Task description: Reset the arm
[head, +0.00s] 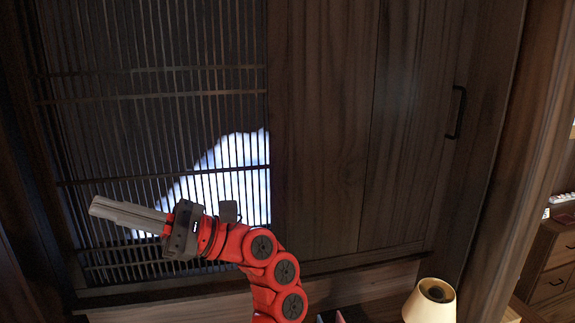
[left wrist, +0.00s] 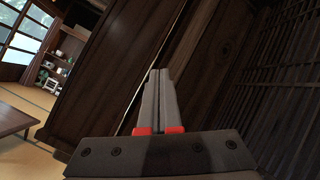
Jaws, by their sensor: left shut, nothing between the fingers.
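My left arm is red and rises from the bottom of the head view, bending to the left. My left gripper (head: 96,207) is at the arm's end, pointing left, with its grey fingers together and nothing between them. It is in front of the slatted part of a dark wooden sliding door. In the left wrist view the shut fingertips (left wrist: 158,72) point away toward a dark wooden panel. My right gripper does not show in either view.
The slatted door (head: 120,120) stands beside a solid wooden panel (head: 320,120) with a black handle (head: 456,112). A lamp (head: 430,303) stands at the bottom right. Drawers (head: 552,262) are at the far right. The left wrist view shows a low table (left wrist: 20,120) on tatami.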

